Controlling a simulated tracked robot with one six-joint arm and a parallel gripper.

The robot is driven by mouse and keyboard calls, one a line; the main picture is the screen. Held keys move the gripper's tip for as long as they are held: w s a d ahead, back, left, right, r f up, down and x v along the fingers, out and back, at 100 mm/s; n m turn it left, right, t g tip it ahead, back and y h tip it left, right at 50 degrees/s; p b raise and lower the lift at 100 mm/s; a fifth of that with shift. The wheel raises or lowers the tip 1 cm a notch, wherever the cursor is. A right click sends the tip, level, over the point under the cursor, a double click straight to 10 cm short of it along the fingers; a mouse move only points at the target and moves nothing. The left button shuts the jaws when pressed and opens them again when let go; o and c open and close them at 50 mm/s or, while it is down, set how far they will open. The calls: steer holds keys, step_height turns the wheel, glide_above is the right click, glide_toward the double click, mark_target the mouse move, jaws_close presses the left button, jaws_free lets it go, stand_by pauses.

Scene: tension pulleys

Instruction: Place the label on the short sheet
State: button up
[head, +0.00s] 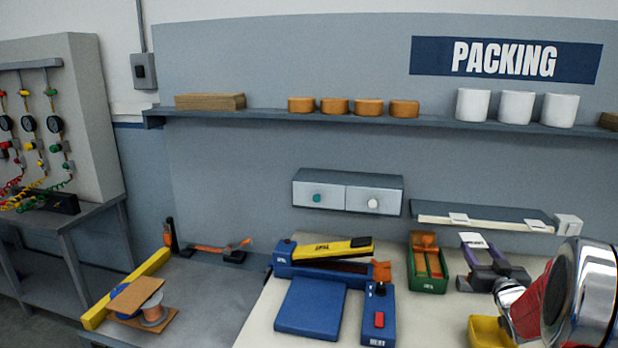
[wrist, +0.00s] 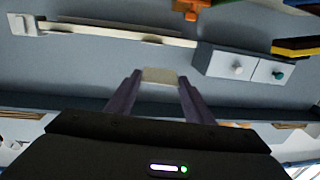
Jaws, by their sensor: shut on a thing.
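My gripper (head: 482,258) has purple fingers and is at the right of the head view, above the bench and below the small wall shelf. In the wrist view my gripper (wrist: 160,82) is shut on a small pale rectangular piece, which looks like the label (wrist: 160,76). The label is held at the fingertips, apart from any surface in that view. I cannot pick out the short sheet with certainty. Two small white flat pieces, one on the left (head: 458,217) and one on the right (head: 537,225), show at the front edge of the small shelf.
The small wall shelf (head: 485,214) has a white block (head: 568,224) at its right end. A two-drawer unit (head: 347,193) is left of it. Below are a blue sealing machine (head: 312,305), a green tray (head: 428,266) and a yellow bin (head: 488,331).

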steer(key=a+f+y, duration=0.1)
steer(key=a+f, duration=0.3)
steer(key=a, duration=0.8)
steer(key=a+f+n+y, duration=0.1)
steer(key=a+f, duration=0.3)
steer(key=a, duration=0.8)
steer(key=w+a+f+n+y, duration=0.1)
steer(key=a+f, duration=0.4)
steer(key=a, duration=0.7)
steer(key=shift+y, duration=0.4)
steer(key=shift+s, duration=0.1)
steer(key=s, duration=0.1)
steer(key=s+r, duration=0.1)
steer(key=s, duration=0.1)
steer(key=s+r, duration=0.1)
steer(key=shift+s+r, duration=0.2)
steer(key=shift+s, duration=0.2)
